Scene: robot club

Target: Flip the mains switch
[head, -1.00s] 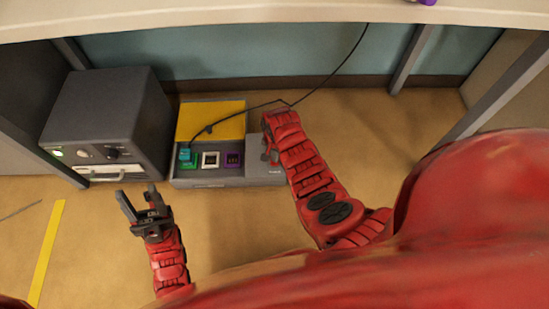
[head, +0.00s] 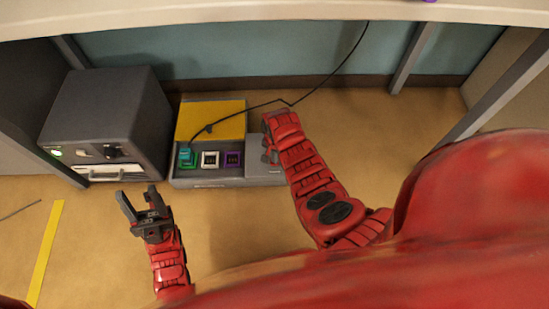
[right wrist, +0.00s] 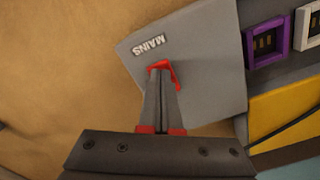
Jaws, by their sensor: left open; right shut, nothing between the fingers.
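The mains switch (right wrist: 172,72) shows in the right wrist view as a red part on a grey panel (right wrist: 205,90) marked MAINS. My right gripper (right wrist: 158,70) is shut and empty, with its fingertips at the red switch, seeming to touch it. The fingers cover much of the switch, and I cannot tell which way it is set. In the head view, my right gripper (head: 268,152) is over the right end of the grey unit (head: 215,183), and my right arm hides part of that end. My left gripper (head: 140,205) is open and empty above the floor, in front of the unit.
The unit has green, white (head: 210,159) and purple (head: 233,159) sockets and a yellow panel (head: 212,120). A teal plug (head: 187,155) with a black cable sits at the green socket. A grey box (head: 108,120) with a lit green lamp stands left. Floor in front is clear.

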